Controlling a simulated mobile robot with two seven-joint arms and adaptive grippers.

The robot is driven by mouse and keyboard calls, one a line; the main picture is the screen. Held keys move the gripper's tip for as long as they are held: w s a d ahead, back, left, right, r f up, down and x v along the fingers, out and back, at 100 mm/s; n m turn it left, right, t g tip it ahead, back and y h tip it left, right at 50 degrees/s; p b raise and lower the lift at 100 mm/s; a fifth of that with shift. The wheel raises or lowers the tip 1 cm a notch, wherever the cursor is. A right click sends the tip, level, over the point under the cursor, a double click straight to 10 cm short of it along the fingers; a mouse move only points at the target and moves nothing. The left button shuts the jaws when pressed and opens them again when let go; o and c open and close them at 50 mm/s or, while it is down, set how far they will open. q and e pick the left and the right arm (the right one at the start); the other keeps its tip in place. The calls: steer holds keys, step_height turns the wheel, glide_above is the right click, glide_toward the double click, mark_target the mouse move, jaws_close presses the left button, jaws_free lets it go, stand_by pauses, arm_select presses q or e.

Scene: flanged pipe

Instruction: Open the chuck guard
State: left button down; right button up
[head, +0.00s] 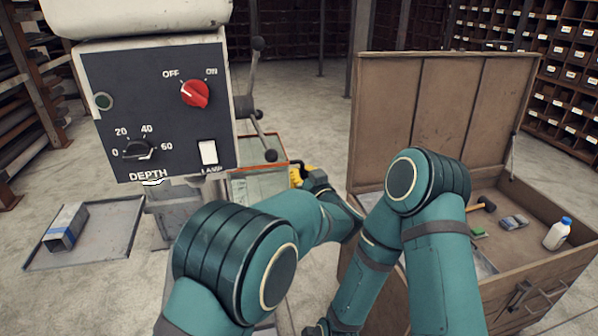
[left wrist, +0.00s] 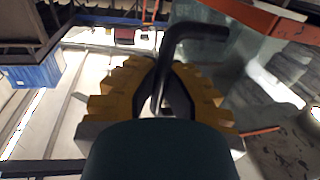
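The chuck guard (head: 262,185) is a clear panel with an orange-red frame, below and right of the drill press head. Its clear panel also shows at the upper right of the left wrist view (left wrist: 222,62). A black bent guard handle (left wrist: 196,31) runs from the guard into my left gripper (left wrist: 163,75). The yellow ridged fingers close in on both sides of the handle and appear shut on it. In the head view my left gripper (head: 297,176) is at the guard's right edge, partly hidden by my arm. My right gripper is not in view; its arm hangs low.
The control panel (head: 160,105) has a red switch (head: 195,93), a depth knob and a lamp switch. Feed levers (head: 252,80) stick out right of it. An open wooden chest (head: 430,115) stands at right. A tray (head: 105,245) with a blue-banded block lies left.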

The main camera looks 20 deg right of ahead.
arm_select(q)
steer(key=shift+s+d+f, duration=0.1)
steer(key=shift+s+d, duration=0.05)
steer(key=shift+d, duration=0.15)
steer(key=c, duration=1)
jaws_free()
steer(key=shift+a, duration=0.1)
